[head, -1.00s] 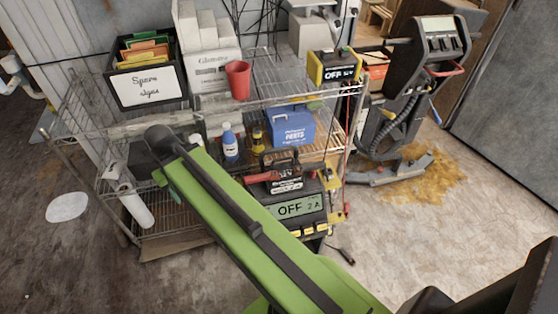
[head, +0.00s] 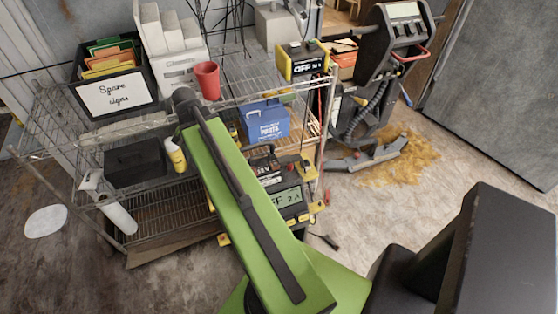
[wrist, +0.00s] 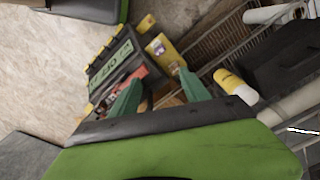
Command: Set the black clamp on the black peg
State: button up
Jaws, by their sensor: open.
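My gripper (wrist: 160,92) is open in the wrist view, its two green fingers apart with nothing clearly held between them. The charger with an OFF display (wrist: 110,64) lies beyond the fingertips, and a red clamp (wrist: 132,78) shows beside it near the left finger. In the head view the charger (head: 288,198) stands on the lower shelf, partly behind my green arm. A dark battery (head: 263,163) sits just behind it. I cannot pick out the black clamp or the black peg for sure. The gripper's fingers are hidden in the head view.
A dark object (head: 326,240) lies on the floor.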

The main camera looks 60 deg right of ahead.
jog(key=s+d+r+m+p, duration=0.1)
jog(key=s+d+m, duration=0.25)
jog(key=d, duration=0.25)
jog(key=s+d+r+m, duration=0.1)
jog(key=s+d+m, duration=0.25)
jog(key=d, duration=0.25)
jog(key=m+p, duration=0.1)
jog(key=m, duration=0.5)
send_over(277, 161)
jog(key=s, duration=0.1)
jog(key=shift+n, duration=0.3)
jog(key=f+b, duration=0.5)
jog(key=b, duration=0.1)
jog(key=f+b, duration=0.5)
jog(key=f, duration=0.1)
jog(key=a+f+b, duration=0.1)
jog(key=f+b, duration=0.5)
jog(key=shift+w+b, duration=0.15)
jog(key=shift+b, duration=0.15)
jog(key=shift+r, duration=0.2)
jog(key=shift+c, duration=0.2)
grip_shut()
